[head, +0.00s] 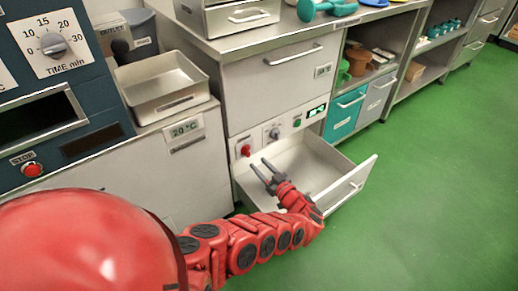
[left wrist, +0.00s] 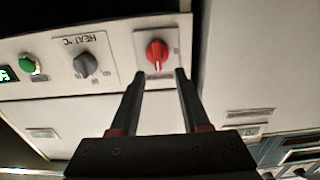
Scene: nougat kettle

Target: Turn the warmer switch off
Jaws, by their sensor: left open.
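The red warmer switch (head: 245,150) sits at the left of the control panel above an open drawer. In the left wrist view, which is upside down, it is a round red knob (left wrist: 157,55) with a pale mark, on a white plate. My left gripper (head: 262,170) is over the open drawer, with its fingers pointing at the panel. In the left wrist view its open fingers (left wrist: 159,76) point to either side of the red knob, with nothing between them. I cannot tell whether the tips touch it. My right gripper is in neither view.
The drawer (head: 357,178) stands open beneath my left gripper. A grey heat dial (head: 274,133) and a green button (head: 297,123) are beside the switch. A metal tray (head: 160,88) stands on the left counter. Green floor (head: 440,200) is clear at the right.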

